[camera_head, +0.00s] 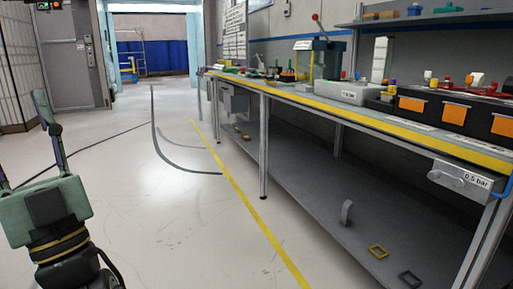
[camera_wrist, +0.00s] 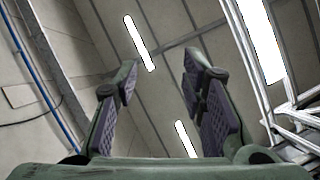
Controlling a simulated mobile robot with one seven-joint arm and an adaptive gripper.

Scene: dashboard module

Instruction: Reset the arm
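My gripper (camera_head: 22,138) is at the left edge of the head view, raised above the floor and pointing upward. One finger stands up; the other is partly cut off by the picture edge. In the wrist view my gripper (camera_wrist: 160,72) shows its two dark-padded fingers well apart with nothing between them. The gripper is open, empty and clear of the workbench.
A long workbench (camera_head: 345,108) with a yellow front edge runs along the right, carrying bins, tools and a press (camera_head: 326,62). Its lower shelf (camera_head: 310,205) holds a few small parts. The floor (camera_head: 180,225) between my gripper and the bench is open. A door (camera_head: 68,55) stands far left.

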